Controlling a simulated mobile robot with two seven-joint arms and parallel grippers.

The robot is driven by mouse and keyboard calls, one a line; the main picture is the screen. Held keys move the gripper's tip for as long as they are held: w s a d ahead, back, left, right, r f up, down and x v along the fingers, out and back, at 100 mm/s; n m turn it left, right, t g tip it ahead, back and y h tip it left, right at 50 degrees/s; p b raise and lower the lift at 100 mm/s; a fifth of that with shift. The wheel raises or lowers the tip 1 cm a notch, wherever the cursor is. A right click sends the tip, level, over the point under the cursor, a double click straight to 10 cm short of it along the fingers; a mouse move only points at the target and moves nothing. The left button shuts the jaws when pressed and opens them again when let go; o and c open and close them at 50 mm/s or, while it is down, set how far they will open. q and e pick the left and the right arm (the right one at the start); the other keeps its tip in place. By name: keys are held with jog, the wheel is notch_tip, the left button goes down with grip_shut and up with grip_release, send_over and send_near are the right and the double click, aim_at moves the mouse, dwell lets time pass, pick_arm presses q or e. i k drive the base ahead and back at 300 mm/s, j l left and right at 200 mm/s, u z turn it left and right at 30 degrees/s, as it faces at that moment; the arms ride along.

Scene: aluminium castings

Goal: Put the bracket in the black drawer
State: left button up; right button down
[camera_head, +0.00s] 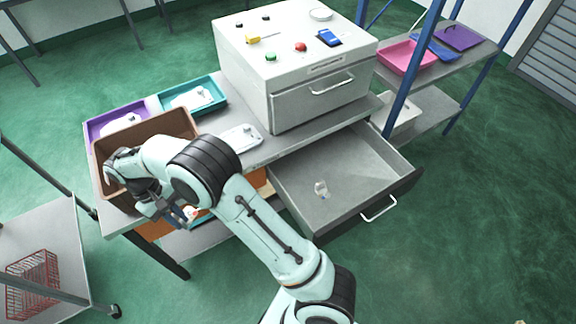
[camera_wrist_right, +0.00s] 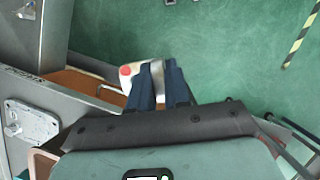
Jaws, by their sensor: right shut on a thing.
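My right gripper (camera_head: 181,216) hangs in front of the bench, left of the drawer. In the right wrist view, its dark blue fingers (camera_wrist_right: 160,88) are shut on a pale metal part with a red spot (camera_wrist_right: 131,75), which seems to be the bracket. The black drawer (camera_head: 399,192) is pulled open, with a dark front and grey inside. My left gripper is out of view.
A brown bin (camera_head: 150,127), a purple tray (camera_head: 92,130) and a teal tray (camera_head: 220,92) holding castings stand on the bench. Another casting (camera_head: 243,137) lies beside the white cabinet (camera_head: 290,60). A blue-post shelf (camera_head: 403,85) stands right. Most of the drawer floor is free.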

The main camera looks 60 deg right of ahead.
aim_at(358, 175)
jog(key=k+l, duration=0.2)
jog(key=l, duration=0.2)
jog(key=k+l, duration=0.15)
jog(key=l, duration=0.2)
jog(key=k+l, duration=0.2)
jog(key=l, duration=0.2)
jog(key=k+l, duration=0.2)
jog(key=l, duration=0.15)
jog(key=k+l, duration=0.2)
jog(key=l, duration=0.2)
jog(key=k+l, duration=0.15)
jog(key=l, duration=0.25)
jog(key=k+l+u, duration=0.1)
jog(key=l, duration=0.25)
jog(key=k, duration=0.1)
